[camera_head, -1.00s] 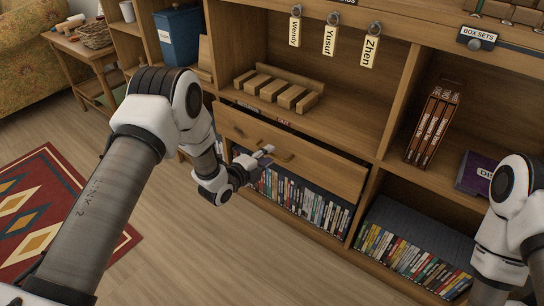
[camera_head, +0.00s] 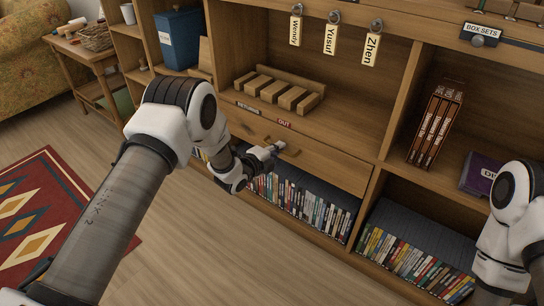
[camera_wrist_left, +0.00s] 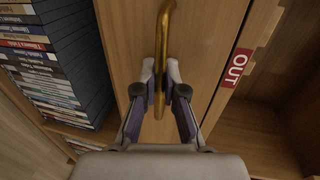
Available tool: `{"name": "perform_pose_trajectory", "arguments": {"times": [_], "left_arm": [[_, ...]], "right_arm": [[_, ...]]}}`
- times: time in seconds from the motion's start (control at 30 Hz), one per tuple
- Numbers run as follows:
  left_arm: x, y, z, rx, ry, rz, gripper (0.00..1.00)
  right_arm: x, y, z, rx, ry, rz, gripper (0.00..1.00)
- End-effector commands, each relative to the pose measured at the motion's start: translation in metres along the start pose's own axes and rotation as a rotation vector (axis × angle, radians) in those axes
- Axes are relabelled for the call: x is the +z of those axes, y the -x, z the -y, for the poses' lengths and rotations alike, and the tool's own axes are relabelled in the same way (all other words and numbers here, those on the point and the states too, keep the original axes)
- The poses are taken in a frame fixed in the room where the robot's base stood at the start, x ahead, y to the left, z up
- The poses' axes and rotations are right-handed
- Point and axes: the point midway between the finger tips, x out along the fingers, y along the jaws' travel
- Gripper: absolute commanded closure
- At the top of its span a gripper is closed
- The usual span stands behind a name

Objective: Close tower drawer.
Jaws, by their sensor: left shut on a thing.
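The wooden tower drawer (camera_head: 330,168) sits below an open shelf, above a row of DVDs. In the head view its front now looks about level with the shelf edge; any small remaining gap is too fine to tell. My left gripper (camera_head: 272,150) is at the drawer's handle. In the left wrist view the brass handle (camera_wrist_left: 164,50) runs between the two fingertips of the left gripper (camera_wrist_left: 161,80), which are shut on it. The wooden drawer front (camera_wrist_left: 130,30) lies behind it. Of my right arm only links show at the right edge; its gripper is out of view.
Labels reading RETURNS (camera_head: 248,108) and OUT (camera_head: 284,124) are on the shelf edge above the drawer. Rows of DVDs (camera_head: 300,200) fill the lower shelf. Name tags (camera_head: 330,38) hang above. A purple box (camera_head: 480,172) stands right. The floor (camera_head: 210,255) in front is clear.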

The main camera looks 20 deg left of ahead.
Motion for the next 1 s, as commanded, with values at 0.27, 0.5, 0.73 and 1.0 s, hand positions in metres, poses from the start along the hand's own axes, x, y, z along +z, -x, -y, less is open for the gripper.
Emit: {"name": "perform_pose_trajectory", "arguments": {"times": [0.27,0.5,0.73,1.0], "left_arm": [[0.000,-0.005,0.002,-0.001,0.001,0.001,1.00],[0.000,-0.005,0.002,-0.001,0.001,0.001,0.65],[0.000,-0.003,0.001,0.000,0.001,0.001,0.65],[0.001,0.046,0.001,0.003,0.005,0.003,0.65]], "right_arm": [[0.000,-0.001,0.000,0.000,0.000,0.000,0.07],[0.000,-0.001,0.000,0.000,0.000,0.000,0.07],[0.000,-0.001,0.000,0.000,0.000,0.000,0.07],[0.000,-0.001,0.000,0.000,0.000,0.000,0.07]]}}
